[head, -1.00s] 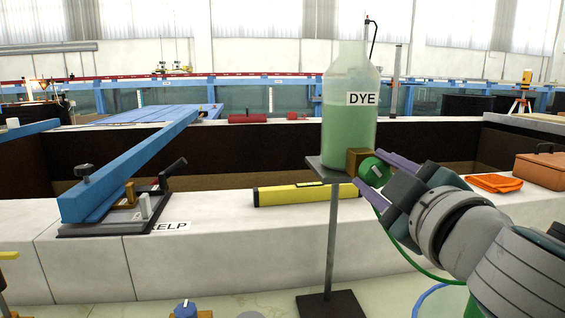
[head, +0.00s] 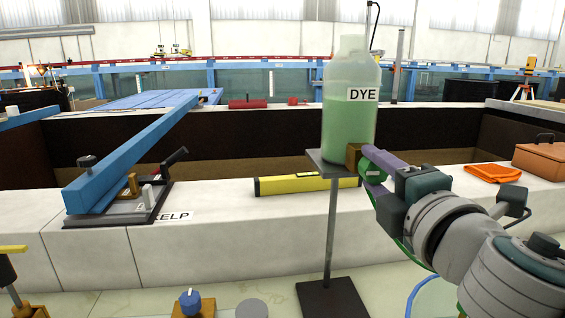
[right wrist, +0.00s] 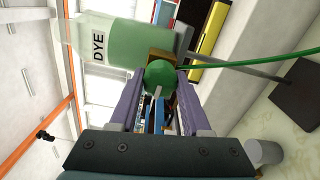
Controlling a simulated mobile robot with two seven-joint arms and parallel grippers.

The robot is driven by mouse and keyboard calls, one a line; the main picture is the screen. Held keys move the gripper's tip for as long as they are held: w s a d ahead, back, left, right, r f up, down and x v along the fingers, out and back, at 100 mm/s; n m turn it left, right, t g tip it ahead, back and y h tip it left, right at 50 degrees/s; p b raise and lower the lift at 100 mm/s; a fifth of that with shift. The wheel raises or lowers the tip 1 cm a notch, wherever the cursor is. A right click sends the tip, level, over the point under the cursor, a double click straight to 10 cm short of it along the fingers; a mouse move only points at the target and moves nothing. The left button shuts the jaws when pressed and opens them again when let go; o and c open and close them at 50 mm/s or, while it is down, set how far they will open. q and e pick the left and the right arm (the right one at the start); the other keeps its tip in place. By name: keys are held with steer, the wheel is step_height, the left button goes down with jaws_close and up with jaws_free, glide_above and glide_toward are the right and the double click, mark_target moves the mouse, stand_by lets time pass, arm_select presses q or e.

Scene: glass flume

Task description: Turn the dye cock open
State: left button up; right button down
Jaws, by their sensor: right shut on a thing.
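The dye bottle (head: 345,125), filled with green liquid and labelled DYE, stands on a small plate on a post (head: 331,230). A brass block (head: 353,156) sits at its lower right with the round green dye cock (head: 371,173) on it. My right gripper (head: 374,163) is shut on the cock, with one purple finger across its upper side in the head view. In the right wrist view the green cock (right wrist: 160,74) lies between the two fingers, with a pale mark on its face. The left gripper is not in view.
A green hose (right wrist: 255,63) runs from near the cock. A yellow spirit level (head: 300,185) lies on the pale ledge behind the post. A blue beam (head: 130,155) on a clamp stands at left.

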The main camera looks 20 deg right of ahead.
steer(key=shift+n, duration=0.4)
steer(key=shift+c, duration=1.9)
jaws_free()
steer(key=b+v, duration=0.2)
steer(key=v, duration=0.8)
steer(key=shift+d, duration=0.1)
